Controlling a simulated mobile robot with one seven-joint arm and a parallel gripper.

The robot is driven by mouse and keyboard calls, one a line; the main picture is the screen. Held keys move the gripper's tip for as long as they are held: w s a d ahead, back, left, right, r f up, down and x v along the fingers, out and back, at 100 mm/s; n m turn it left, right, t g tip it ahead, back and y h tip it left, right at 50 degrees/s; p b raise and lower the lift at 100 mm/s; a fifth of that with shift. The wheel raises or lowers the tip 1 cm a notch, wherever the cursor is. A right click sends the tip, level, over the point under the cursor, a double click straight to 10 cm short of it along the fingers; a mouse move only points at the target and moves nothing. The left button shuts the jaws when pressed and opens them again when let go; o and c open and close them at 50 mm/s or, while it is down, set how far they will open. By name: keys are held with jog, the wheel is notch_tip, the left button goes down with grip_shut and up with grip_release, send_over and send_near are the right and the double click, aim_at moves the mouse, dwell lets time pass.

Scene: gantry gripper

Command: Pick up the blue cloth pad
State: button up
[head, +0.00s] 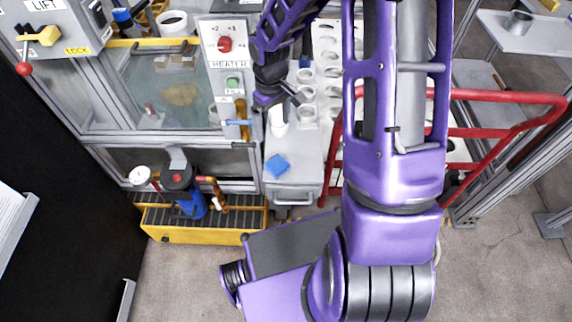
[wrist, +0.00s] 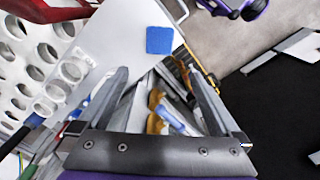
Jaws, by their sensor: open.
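The blue cloth pad (head: 277,166) lies flat near the front of a light grey cart top (head: 300,180). It also shows whole in the wrist view, as a blue square (wrist: 159,40) on the pale surface, beyond my fingertips. My gripper (head: 281,101) is above the cart, farther back than the pad. In the wrist view my gripper (wrist: 156,74) has its two fingers spread apart with nothing between them. The fingers do not touch the pad.
A white rack with round holes (head: 328,70) stands behind and right of the pad. Red rails (head: 500,100) run at the right. The heater panel (head: 225,60) and glass-fronted cabinet are at the left. A yellow tray with a blue pump (head: 190,204) sits low at the left.

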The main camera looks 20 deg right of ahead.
jog(key=b, duration=0.2)
send_over(277, 164)
jog(key=f, duration=1.1)
jog(key=shift+w+a+f, duration=0.2)
jog(key=shift+w+f, duration=0.15)
jog(key=shift+s+d+f+b, duration=0.1)
jog(key=shift+s+f+b, duration=0.1)
jog(key=shift+f, duration=1.25)
jog(key=shift+s+d+f+b, duration=0.1)
jog(key=shift+f+b, duration=0.1)
jog(key=shift+f, duration=1.25)
jog(key=c, duration=1.3)
notch_tip(277, 164, up, 10)
jog(key=shift+r+p, duration=0.1)
jog(key=shift+p, duration=0.75)
